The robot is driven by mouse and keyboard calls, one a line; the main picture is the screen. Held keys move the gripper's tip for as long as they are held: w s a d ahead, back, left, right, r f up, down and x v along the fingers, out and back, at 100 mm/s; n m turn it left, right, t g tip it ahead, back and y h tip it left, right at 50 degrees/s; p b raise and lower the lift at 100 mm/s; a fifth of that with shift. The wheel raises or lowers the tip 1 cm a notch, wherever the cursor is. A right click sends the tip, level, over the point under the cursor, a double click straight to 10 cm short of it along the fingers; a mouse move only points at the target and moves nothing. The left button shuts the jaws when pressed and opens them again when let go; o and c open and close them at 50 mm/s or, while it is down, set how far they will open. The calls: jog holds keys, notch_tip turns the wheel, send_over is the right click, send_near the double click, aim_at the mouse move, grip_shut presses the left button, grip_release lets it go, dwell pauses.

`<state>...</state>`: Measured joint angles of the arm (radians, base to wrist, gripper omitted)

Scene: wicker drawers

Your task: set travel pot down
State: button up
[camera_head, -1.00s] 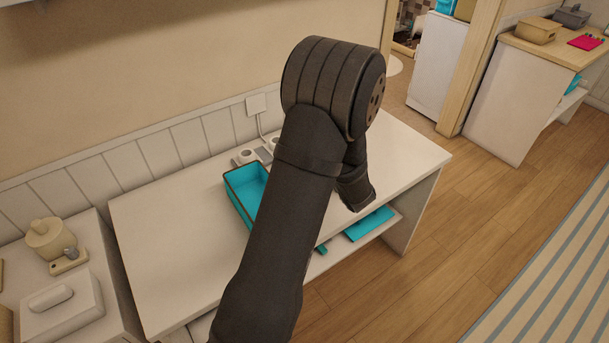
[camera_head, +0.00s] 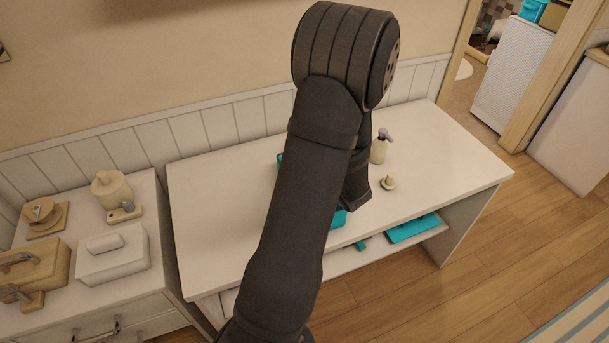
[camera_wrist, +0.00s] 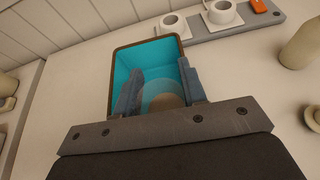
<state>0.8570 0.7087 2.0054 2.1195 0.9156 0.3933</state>
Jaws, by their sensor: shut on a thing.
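In the wrist view my gripper (camera_wrist: 160,88) is shut on a pale, see-through, rounded thing (camera_wrist: 160,92), which I take to be the travel pot. Only its upper part shows; my gripper's body hides the rest. Behind and below it is an open teal box (camera_wrist: 150,55) with a brown rim. I cannot tell whether the pot touches the box's floor. In the head view my arm covers the pot, the fingers and most of the box; only teal edges (camera_head: 340,217) show beside it.
The table's left and right ends are clear.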

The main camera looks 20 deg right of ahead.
jog(key=shift+w+a+f, duration=0.5)
jog(key=shift+w+f, duration=0.3)
jog(key=shift+f, duration=0.45)
jog(key=shift+w+a+f, duration=0.45)
jog(key=shift+w+f, duration=0.4)
jog(key=shift+f, duration=0.35)
jog(key=shift+w+a+f, duration=0.5)
jog(key=shift+w+f, duration=0.3)
jog(key=shift+f, duration=0.45)
jog(key=shift+f, duration=0.6)
jog(key=o, duration=1)
jog(key=shift+c, duration=0.2)
jog(key=shift+r, duration=0.1)
jog(key=shift+r, duration=0.15)
jog(key=v, duration=1.2)
jog(key=shift+r, duration=0.45)
